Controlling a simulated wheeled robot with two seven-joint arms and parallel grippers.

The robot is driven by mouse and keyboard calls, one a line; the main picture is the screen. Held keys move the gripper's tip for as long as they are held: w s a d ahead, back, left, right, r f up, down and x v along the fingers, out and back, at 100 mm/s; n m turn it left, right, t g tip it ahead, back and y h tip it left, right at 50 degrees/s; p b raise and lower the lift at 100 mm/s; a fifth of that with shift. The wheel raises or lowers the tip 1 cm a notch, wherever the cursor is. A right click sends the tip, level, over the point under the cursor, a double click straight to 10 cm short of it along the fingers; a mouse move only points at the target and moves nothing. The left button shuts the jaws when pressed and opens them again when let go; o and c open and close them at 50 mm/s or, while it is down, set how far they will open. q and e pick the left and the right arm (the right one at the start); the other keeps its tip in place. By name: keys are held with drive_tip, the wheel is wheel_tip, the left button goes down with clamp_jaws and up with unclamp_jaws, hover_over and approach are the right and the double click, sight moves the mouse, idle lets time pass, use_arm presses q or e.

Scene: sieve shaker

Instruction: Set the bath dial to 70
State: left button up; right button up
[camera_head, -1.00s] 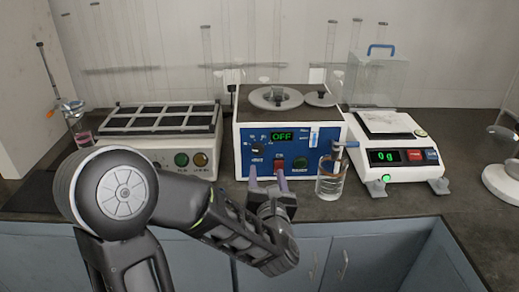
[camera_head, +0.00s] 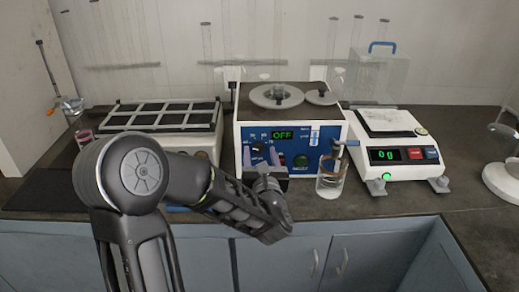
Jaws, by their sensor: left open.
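The water bath (camera_head: 232,132) is a white box with a blue front panel, in the middle of the counter. Its display (camera_head: 283,135) reads OFF in green. The bath dial (camera_head: 258,149) is a dark knob at the panel's left, with white numbers around it; its exact setting is too small to read. My left gripper (camera_head: 262,156) is open in front of the panel, its two purple-grey fingers pointing at the dial, one on each side of it. I cannot tell whether they touch the dial. My right gripper is not in view.
A glass beaker (camera_head: 331,183) stands close at the bath's front right. A balance (camera_head: 395,157) reading 0 g is to the right, and a rack-topped device (camera_head: 160,116) is to the left.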

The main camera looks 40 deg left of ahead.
use_arm(q)
drive_tip(key=shift+x, duration=0.8)
clamp_jaws()
